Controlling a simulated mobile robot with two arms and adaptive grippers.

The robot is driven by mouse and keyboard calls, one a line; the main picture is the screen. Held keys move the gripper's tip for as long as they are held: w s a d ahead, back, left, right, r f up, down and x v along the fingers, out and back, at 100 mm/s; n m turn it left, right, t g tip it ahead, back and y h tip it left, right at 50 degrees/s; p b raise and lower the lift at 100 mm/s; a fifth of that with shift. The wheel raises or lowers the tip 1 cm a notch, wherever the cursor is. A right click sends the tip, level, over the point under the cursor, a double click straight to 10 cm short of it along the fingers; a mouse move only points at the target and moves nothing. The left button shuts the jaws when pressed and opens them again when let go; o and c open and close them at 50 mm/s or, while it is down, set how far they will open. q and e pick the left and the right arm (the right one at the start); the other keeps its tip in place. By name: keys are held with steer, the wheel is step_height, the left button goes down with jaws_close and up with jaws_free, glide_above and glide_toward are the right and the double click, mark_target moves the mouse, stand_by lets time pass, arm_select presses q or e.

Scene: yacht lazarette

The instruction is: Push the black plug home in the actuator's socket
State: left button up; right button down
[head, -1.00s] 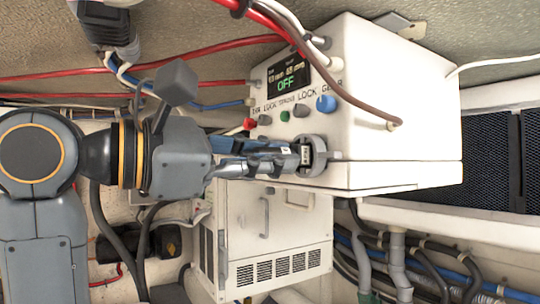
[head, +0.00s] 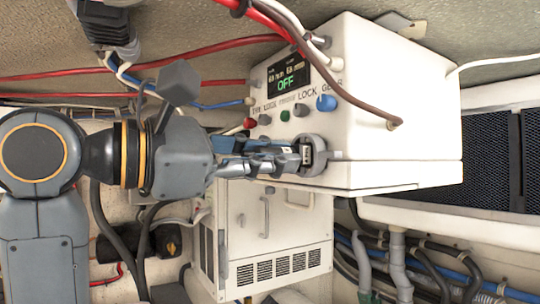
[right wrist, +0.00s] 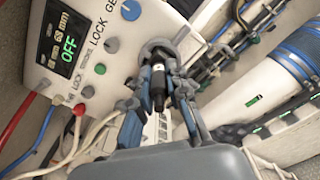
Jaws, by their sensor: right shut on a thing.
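The white actuator box (head: 400,110) has a lit display reading OFF and a row of knobs. Its grey ring-shaped socket (head: 319,155) is low on the front face; it also shows in the right wrist view (right wrist: 157,47). My right gripper (head: 296,157) is shut on the black plug (right wrist: 158,88), with a finger on each side of it. The plug's front end is at the socket ring and roughly in line with it. How deep it sits is hidden by the ring and fingers. My left gripper is not in view.
A brown cable (head: 345,97) and red cables cross above the right arm. A blue knob (head: 326,103) sits just above the socket. A white vented cabinet (head: 280,235) stands below. Hoses and pipes (head: 398,265) run at the lower right.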

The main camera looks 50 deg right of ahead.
steer(key=shift+s+d, duration=0.2)
steer(key=shift+d, duration=0.5)
steer(key=c, duration=1.2)
jaws_free()
steer(key=v, duration=1.2)
